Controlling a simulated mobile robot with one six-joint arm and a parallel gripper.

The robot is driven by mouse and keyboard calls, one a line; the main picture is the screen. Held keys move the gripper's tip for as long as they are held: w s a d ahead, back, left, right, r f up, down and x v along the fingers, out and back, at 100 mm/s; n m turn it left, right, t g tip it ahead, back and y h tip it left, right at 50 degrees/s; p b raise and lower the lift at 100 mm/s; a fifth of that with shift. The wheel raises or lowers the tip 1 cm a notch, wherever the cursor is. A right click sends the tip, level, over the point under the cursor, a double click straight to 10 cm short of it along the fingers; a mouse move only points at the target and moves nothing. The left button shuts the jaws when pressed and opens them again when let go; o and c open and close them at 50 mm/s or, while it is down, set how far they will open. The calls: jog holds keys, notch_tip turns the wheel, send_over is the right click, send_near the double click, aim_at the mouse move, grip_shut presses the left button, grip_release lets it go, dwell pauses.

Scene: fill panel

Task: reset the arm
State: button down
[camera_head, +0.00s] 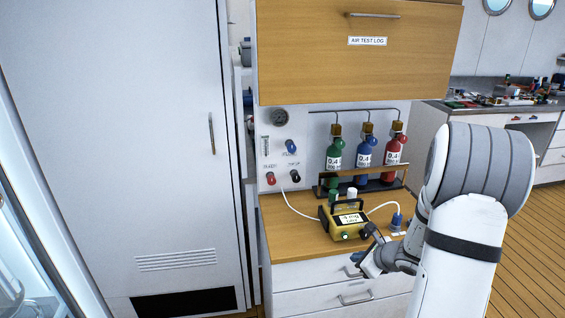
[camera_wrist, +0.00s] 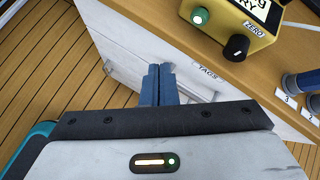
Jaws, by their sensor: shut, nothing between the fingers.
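My arm comes in from the right in the head view. My gripper (camera_head: 369,266) is low in front of the wooden counter (camera_head: 295,236), close to its front edge and the drawers. In the wrist view my gripper (camera_wrist: 159,84) shows its two blue fingers together, with nothing between them. Behind the fingers is the white drawer front marked TAGS (camera_wrist: 125,48). The fingers look apart from the yellow meter (camera_head: 347,219), which stands on the counter with its label facing out. Whether the fingertips touch the drawer front, I cannot tell.
Green, blue and red cylinders (camera_head: 363,154) stand in a rack behind the meter. White hoses run over the counter. A wooden cabinet (camera_head: 359,65) marked AIR TEST LOG hangs above. A tall white door (camera_head: 130,130) is at left. Open plank floor (camera_head: 535,235) lies at right.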

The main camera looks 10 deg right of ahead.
jog(key=s+a+r+n+g+y, duration=0.1)
jog(key=s+a+r+n+g, duration=0.1)
jog(key=s+a+r+n, duration=0.35)
jog(key=s+a+r+n+g+y, duration=0.25)
jog(key=a+r+n, duration=0.35)
jog(key=a+n, duration=0.3)
jog(key=s+r+n+g+h, duration=0.1)
jog(key=s+r+n+h, duration=0.2)
jog(key=s+n, duration=0.3)
jog(key=s+a+r+n+h+p, duration=0.1)
jog(key=s+r+n+h, duration=0.2)
jog(key=s+n, duration=0.4)
jog(key=shift+s+a+g+h, duration=0.25)
jog(key=shift+s+g+h, duration=0.15)
jog(key=shift+s, duration=0.6)
